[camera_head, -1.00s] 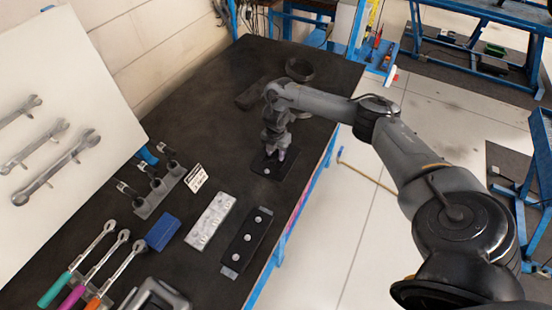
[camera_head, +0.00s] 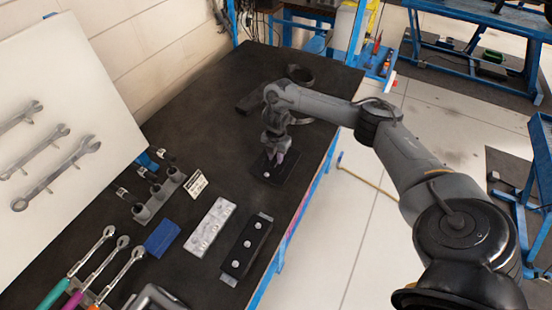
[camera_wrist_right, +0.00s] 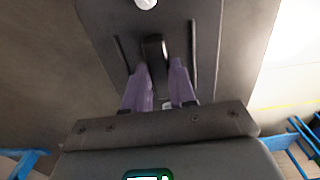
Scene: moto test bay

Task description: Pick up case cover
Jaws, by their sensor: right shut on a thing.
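The case cover appears to be the flat dark plate (camera_head: 284,171) lying on the dark workbench near its right edge. A pale round knob shows at its near left end. My right gripper (camera_head: 279,158) is over the plate, pointing down. In the right wrist view, the plate (camera_wrist_right: 207,35) fills the upper middle, and the purple fingers of my right gripper (camera_wrist_right: 164,66) are shut on a small black raised grip at its middle. The plate looks flat on the bench; I cannot see any gap under it. My left gripper is not in view.
A black bar with pale knobs (camera_head: 247,245) and a light metal plate (camera_head: 211,226) lie nearer. A dark ring (camera_head: 301,75) lies at the back. The bench's right edge is close.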

